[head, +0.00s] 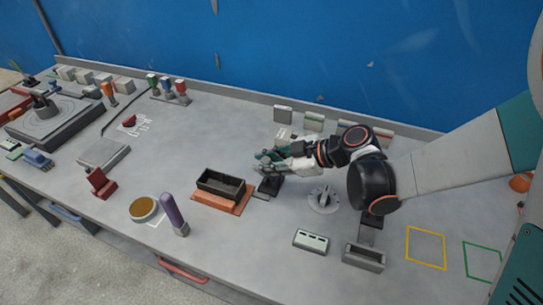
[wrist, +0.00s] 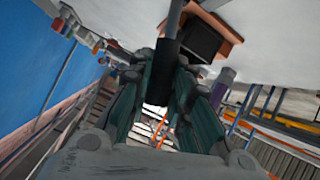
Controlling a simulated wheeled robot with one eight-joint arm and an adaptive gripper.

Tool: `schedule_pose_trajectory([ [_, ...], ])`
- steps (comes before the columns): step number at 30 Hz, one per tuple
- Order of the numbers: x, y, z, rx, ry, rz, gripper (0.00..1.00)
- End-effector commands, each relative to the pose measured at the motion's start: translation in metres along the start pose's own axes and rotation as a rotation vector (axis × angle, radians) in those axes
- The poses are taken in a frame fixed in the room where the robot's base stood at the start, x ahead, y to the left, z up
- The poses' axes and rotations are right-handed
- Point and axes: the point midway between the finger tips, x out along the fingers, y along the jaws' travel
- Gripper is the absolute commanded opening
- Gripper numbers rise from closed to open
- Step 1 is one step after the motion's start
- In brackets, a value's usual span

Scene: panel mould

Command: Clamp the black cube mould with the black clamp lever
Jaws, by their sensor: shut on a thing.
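The black cube mould (head: 221,183) is an open-topped dark box on an orange base plate (head: 240,207), at the middle of the bench in the head view. It also shows at the top of the wrist view (wrist: 203,38). My gripper (head: 262,163) is just right of the mould, above a small dark clamp base (head: 268,187). In the wrist view its green fingers are shut on the black clamp lever (wrist: 166,58), a black grip on a grey rod. In the head view the fingers mostly hide the lever. I cannot tell whether the clamp touches the mould.
A grey dial (head: 323,199) stands right of the clamp. A purple-handled tool (head: 173,212) and a round brown-topped dish (head: 144,208) stand left in front of the mould. A pale box (head: 311,240) and a grey trough (head: 364,257) are near the front edge.

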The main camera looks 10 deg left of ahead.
Motion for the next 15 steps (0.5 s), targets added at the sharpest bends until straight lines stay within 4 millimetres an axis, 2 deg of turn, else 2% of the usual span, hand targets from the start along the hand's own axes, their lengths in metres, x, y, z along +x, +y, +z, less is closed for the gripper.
schedule_pose_trajectory([
  [6, 0.004, -0.017, 0.000, -0.117, -0.026, 0.063, 0.00],
  [15, 0.006, -0.026, 0.001, -0.198, -0.045, 0.108, 0.00],
])
